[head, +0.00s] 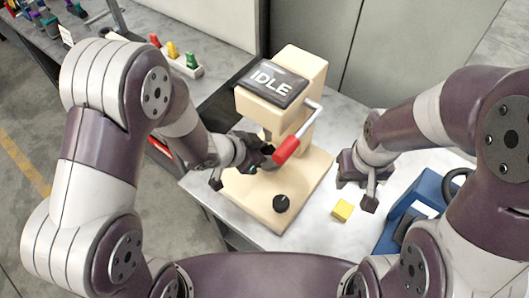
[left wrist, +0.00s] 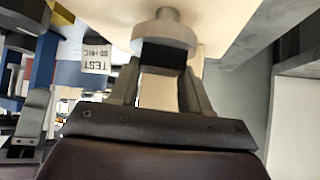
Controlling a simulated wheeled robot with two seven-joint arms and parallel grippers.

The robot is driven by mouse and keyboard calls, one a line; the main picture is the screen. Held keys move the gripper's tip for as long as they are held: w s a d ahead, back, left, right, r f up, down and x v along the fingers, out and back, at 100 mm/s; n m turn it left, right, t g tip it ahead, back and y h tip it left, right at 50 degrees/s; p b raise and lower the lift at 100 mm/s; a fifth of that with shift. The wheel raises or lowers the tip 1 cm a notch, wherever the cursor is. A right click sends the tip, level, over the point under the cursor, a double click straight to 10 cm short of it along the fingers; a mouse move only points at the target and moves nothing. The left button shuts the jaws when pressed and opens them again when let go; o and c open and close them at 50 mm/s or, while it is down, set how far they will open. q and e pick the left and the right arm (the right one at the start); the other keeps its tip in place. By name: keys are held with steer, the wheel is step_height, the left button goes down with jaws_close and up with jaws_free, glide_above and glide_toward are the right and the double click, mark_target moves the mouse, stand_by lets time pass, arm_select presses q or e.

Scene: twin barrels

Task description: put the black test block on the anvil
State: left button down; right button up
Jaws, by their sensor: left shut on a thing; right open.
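My left gripper (head: 256,158) is under the head of the beige tester (head: 308,78) in the head view. In the left wrist view, which looks upside down, its two fingers (left wrist: 161,88) are shut on the black test block (left wrist: 163,56). The block is right at the face of the pale round anvil (left wrist: 165,34); whether they touch I cannot tell. In the head view the anvil is hidden and the block is hard to pick out from the dark fingers. My right gripper (head: 357,192) is open and empty, right of the tester.
The tester has a red-handled lever (head: 287,150), an IDLE screen (head: 271,83) and a black knob (head: 281,203) on its base. A yellow block (head: 342,210) and a blue device (head: 405,215) are on the right.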

arm_select(q)
steer(key=shift+c, duration=2.2)
jaws_free()
steer(key=shift+f, duration=0.1)
steer(key=p+v, duration=0.3)
steer(key=v, duration=0.9)
steer(key=w+a+n+t+y, duration=0.1)
steer(key=w+a+n+y, duration=0.2)
steer(key=a+n+y, duration=0.4)
steer(key=s+a+n+g, duration=0.3)
steer(key=s+n+g, duration=0.1)
steer(key=s, duration=0.4)
steer(key=shift+a+r+g+y, duration=0.2)
steer(key=shift+r+g+y, duration=0.1)
steer(key=shift+g+y, duration=0.1)
